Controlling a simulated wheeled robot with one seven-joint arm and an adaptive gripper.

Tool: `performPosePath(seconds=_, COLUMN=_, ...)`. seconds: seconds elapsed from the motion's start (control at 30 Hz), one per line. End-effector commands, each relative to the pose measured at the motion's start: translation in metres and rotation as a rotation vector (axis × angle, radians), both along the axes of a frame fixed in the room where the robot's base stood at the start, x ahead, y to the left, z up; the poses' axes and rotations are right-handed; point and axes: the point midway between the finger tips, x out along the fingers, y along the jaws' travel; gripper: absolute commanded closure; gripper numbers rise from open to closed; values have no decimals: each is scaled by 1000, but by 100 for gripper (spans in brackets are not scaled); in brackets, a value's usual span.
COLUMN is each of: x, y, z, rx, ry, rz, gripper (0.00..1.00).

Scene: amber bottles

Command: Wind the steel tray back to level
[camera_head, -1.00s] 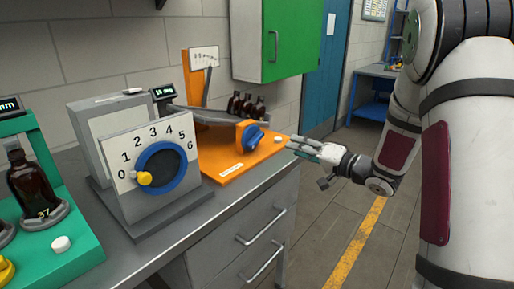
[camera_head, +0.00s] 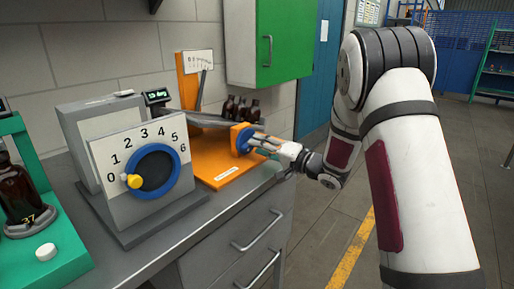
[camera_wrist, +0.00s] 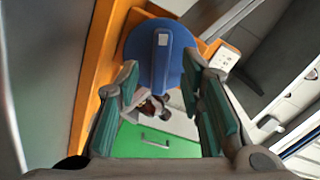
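The steel tray (camera_head: 200,119) hangs on the orange stand (camera_head: 189,80) with several amber bottles (camera_head: 242,108) at its right end. It slopes down to the right. A pointer (camera_head: 201,85) in front of the white scale (camera_head: 199,62) leans to the right. My gripper (camera_head: 260,146) is at the knob. In the wrist view my gripper (camera_wrist: 168,92) has its green-padded fingers spread apart, reaching toward the knob's two sides. Contact cannot be told.
A grey dial box (camera_head: 140,160) with a yellow handle near 0 stands to the left. A green stand (camera_head: 50,235) holds a bottle at the far left. A green cabinet (camera_head: 285,40) hangs above. The floor to the right is open.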

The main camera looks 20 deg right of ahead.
Motion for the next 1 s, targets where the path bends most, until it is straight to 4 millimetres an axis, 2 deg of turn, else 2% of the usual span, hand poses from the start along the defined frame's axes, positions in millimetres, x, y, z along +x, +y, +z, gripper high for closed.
performPosePath(seconds=0.2, x=12, y=9, z=0, rx=1, ry=-1, rz=0, gripper=65)
performPosePath(seconds=0.47, x=13, y=9, z=1, rx=0, ry=0, rz=-1, gripper=65)
performPosePath(seconds=0.5, x=13, y=9, z=1, rx=0, ry=0, rz=-1, gripper=67)
performPosePath(seconds=0.63, x=13, y=9, z=0, rx=0, ry=0, rz=-1, gripper=97)
performPosePath(seconds=0.67, x=13, y=9, z=0, rx=0, ry=0, rz=-1, gripper=100)
performPosePath(seconds=1.0, x=13, y=9, z=0, rx=-14, ry=-10, rz=0, gripper=100)
